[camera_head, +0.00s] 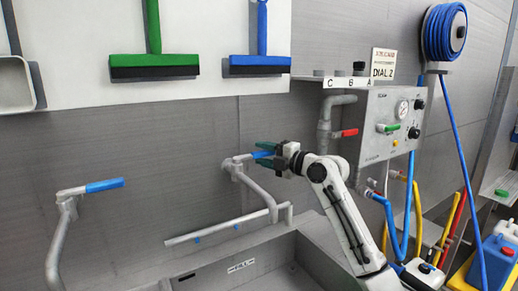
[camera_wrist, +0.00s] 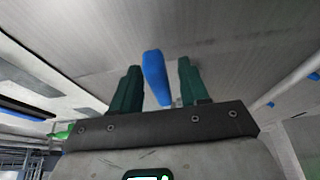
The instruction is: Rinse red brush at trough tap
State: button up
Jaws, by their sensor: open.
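My gripper (camera_head: 264,152) is open at the trough tap (camera_head: 237,169) on the back wall. Its dark green fingers stand on either side of the tap's blue lever (camera_head: 261,155). In the wrist view, the blue lever (camera_wrist: 155,76) lies between the fingers of my gripper (camera_wrist: 159,80), with a gap to the right finger; contact with the left finger cannot be told. The tap's pipe bends down to the right over the grey trough (camera_head: 210,274). I see no red brush in either view.
A second blue-levered tap (camera_head: 68,205) stands at left. A green squeegee (camera_head: 154,66) and blue squeegee (camera_head: 260,65) hang above. At right are a control panel (camera_head: 377,150), a red-handled valve (camera_head: 344,133), a blue hose reel (camera_head: 441,35) and a blue container (camera_head: 497,263).

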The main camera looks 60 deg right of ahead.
jog(key=shift+w+d, duration=0.2)
jog(key=shift+w, duration=0.85)
grip_shut()
jog(key=shift+f, duration=0.1)
